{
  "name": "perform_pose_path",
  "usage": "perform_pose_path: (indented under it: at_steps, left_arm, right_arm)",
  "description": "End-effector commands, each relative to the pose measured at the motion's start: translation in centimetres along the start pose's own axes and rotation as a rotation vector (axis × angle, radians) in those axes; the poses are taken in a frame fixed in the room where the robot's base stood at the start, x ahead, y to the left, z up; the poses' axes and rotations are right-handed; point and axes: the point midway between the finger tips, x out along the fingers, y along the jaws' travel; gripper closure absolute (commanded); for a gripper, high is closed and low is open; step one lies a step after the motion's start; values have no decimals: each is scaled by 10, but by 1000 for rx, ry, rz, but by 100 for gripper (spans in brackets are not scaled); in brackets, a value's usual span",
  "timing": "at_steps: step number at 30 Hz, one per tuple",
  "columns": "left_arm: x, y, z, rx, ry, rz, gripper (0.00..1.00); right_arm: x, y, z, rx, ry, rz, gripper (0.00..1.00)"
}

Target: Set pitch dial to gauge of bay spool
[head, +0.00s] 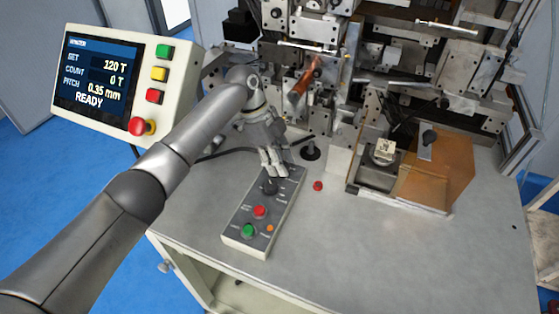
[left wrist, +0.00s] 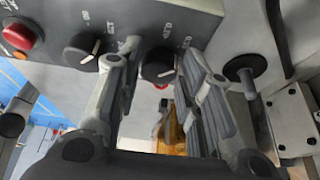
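The control box (head: 238,228) lies on the bench with a black dial (head: 269,187) below my left gripper (head: 273,168). In the left wrist view, my left gripper (left wrist: 163,52) is open, one finger on each side of a black dial (left wrist: 158,65) with a white pointer line. I cannot tell whether the fingers touch it. A second black dial (left wrist: 86,51) is outside the fingers, to the left. The display (head: 97,77) reads SET 120 T, COUNT 0 T, PITCH 0.35 mm, READY. My right gripper is out of view.
The box also carries a red button (head: 259,211) and a green button (head: 248,230). A black upright knob (head: 310,150) and a small red piece (head: 318,186) are close on its right. The winding machine (head: 345,60) stands behind. The front bench is clear.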

Motion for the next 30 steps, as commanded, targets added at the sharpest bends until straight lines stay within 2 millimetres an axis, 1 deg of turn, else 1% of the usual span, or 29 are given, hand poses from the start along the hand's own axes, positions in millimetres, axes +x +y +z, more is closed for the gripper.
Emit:
perform_pose_path:
  at_steps: [1,3,11,14,17,24,27,30]
  left_arm:
    - [0,0,0,0,0,0,56]
    - [0,0,0,0,0,1,49]
    - [1,1,0,-1,-1,2,49]
    - [-4,0,1,-1,-1,1,49]
    - [-16,0,1,-1,-1,0,49]
    - [-66,-1,1,-1,-1,-2,49]
    - [-86,-1,0,-1,-1,-1,49]
    - [-102,0,0,-1,0,-1,49]
  right_arm:
    - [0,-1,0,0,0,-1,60]
    - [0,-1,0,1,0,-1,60]
    - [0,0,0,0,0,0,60]
    - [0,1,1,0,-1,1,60]
    - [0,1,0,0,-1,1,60]
    - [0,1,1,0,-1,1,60]
    - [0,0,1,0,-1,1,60]
    - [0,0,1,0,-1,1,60]
